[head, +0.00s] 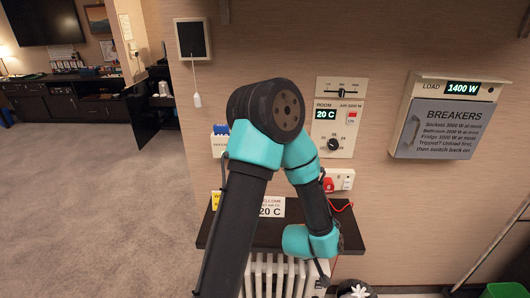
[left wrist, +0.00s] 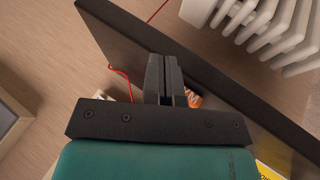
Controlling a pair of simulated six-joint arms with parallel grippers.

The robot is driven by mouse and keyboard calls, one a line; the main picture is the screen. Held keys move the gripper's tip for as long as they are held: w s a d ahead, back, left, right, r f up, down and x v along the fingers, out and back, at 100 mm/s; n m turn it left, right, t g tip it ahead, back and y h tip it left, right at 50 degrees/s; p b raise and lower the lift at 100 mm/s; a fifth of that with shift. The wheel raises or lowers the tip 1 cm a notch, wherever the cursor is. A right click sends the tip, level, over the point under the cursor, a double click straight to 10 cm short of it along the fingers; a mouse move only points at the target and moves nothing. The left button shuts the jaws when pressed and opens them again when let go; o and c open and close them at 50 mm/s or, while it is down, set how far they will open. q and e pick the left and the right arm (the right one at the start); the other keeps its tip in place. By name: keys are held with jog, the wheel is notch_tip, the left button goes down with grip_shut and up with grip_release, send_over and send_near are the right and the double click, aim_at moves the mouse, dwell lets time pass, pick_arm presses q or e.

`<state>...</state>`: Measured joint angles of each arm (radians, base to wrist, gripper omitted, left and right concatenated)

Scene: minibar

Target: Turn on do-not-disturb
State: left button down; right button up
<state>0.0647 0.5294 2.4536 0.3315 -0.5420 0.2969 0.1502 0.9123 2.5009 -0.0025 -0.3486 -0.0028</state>
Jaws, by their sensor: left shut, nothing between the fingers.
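No label in view reads do-not-disturb. In the head view my left arm hides much of the shelf (head: 345,235), and the fingers cannot be made out. My right gripper is not in view.
A room-temperature panel (head: 339,118) reads 20 C above the switch plate. A breaker box (head: 445,116) reading 1400 W is at right. A white radiator (head: 268,277) stands under the shelf. A dark wall panel (head: 192,39) with a hanging cord is at upper left. A red cord (left wrist: 121,73) loops near the shelf.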

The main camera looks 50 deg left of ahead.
pick_arm(q)
jog(key=a+r+n+t+y, duration=0.1)
jog(key=a+r+n, duration=0.1)
jog(key=a+r+n+t+y, duration=0.1)
jog(key=a+r+n, duration=0.1)
jog(key=a+r, duration=0.1)
jog(key=w+a+r+n+t+y, duration=0.1)
jog(key=a+r, duration=0.2)
jog(key=shift+w+n, duration=0.1)
jog(key=shift+n, duration=0.3)
jog(key=s+a+r+n+y, duration=0.3)
jog(key=a+r+n+y, duration=0.1)
jog(key=a+r+n, duration=0.2)
jog(key=s+a+r+n+t+y, duration=0.1)
jog(key=s+a+r+n+y, duration=0.3)
jog(key=a+r, duration=0.3)
notch_tip(320, 180, up, 3)
jog(key=shift+a+f+n+y, duration=0.15)
jog(key=shift+a+n+y, duration=0.2)
jog(key=shift+n+y, duration=0.5)
jog(key=x, duration=1.4)
jog(key=shift+d, duration=0.1)
jog(key=shift+w, duration=0.1)
